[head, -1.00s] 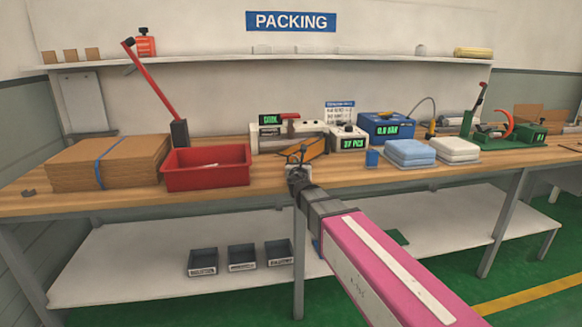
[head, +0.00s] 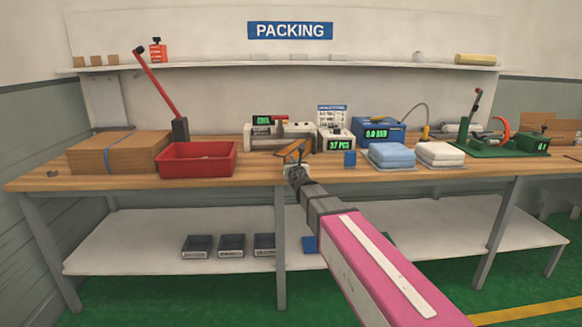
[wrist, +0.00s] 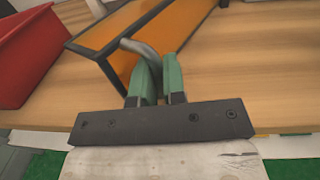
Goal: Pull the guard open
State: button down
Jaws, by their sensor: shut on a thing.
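The guard (head: 294,150) is an orange panel in a dark frame at the front of the white sealing machine (head: 282,132). In the wrist view the guard (wrist: 108,32) stands out over the bench, with a bent grey handle (wrist: 138,46) on its near edge. My gripper (head: 296,173) is at the bench's front edge, at the near end of the guard. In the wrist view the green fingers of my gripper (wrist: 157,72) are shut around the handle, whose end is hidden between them.
A red bin (head: 197,172) stands left of the guard, close to it in the wrist view. The wooden bench top (wrist: 240,85) is clear right of my gripper.

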jog(key=shift+a+f, duration=0.1)
jog(key=shift+f, duration=0.05)
jog(key=c, duration=1.5)
grip_release()
jog(key=shift+s, duration=0.15)
jog(key=v, duration=1)
jog(key=shift+s, duration=0.25)
